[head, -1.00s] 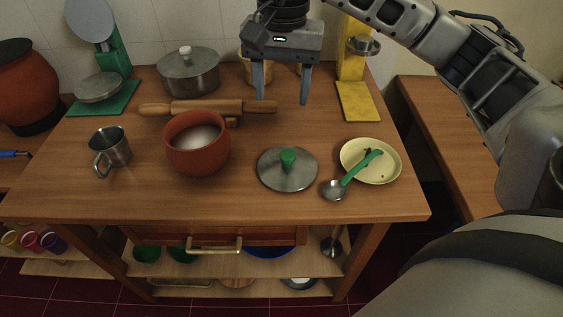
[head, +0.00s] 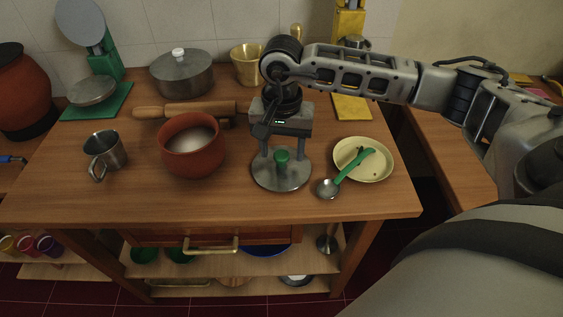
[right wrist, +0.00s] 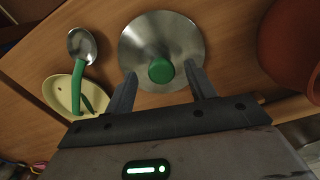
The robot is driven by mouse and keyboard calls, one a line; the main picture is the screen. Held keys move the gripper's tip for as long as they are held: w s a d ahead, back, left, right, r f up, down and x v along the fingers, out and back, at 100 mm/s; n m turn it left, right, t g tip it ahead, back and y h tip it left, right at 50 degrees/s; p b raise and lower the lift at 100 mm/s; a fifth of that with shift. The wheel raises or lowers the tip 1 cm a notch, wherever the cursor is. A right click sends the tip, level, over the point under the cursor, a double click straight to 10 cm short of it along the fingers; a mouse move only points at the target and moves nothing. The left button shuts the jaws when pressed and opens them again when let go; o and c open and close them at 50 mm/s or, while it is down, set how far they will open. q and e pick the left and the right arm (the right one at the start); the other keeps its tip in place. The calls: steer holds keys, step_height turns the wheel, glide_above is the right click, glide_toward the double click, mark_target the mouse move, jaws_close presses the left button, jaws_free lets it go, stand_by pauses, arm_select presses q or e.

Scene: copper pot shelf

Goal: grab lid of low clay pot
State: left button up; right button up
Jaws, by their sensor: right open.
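The lid is a round steel disc (head: 270,180) with a green knob (head: 282,156), lying flat on the wooden table. It also shows in the right wrist view (right wrist: 140,48), with the knob between and just beyond the fingertips. The low clay pot (head: 192,150) is reddish, stands uncovered left of the lid and holds something whitish. My right gripper (head: 283,154) is open above the lid, its two fingers pointing down on either side of the knob. I cannot tell whether a finger touches the lid. My left gripper is not in view.
A cream plate (head: 375,172) with a green-handled ladle (head: 328,188) lies close right of the lid. A rolling pin (head: 185,110), a grey lidded pot (head: 181,76) and a brass vessel (head: 246,66) are behind. A metal mug (head: 104,152) stands left.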

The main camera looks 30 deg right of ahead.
steer(key=shift+f, duration=0.8)
steer(key=c, duration=1.1)
steer(key=shift+o, duration=0.2)
steer(key=shift+w+r, duration=0.1)
steer(key=shift+r, duration=0.1)
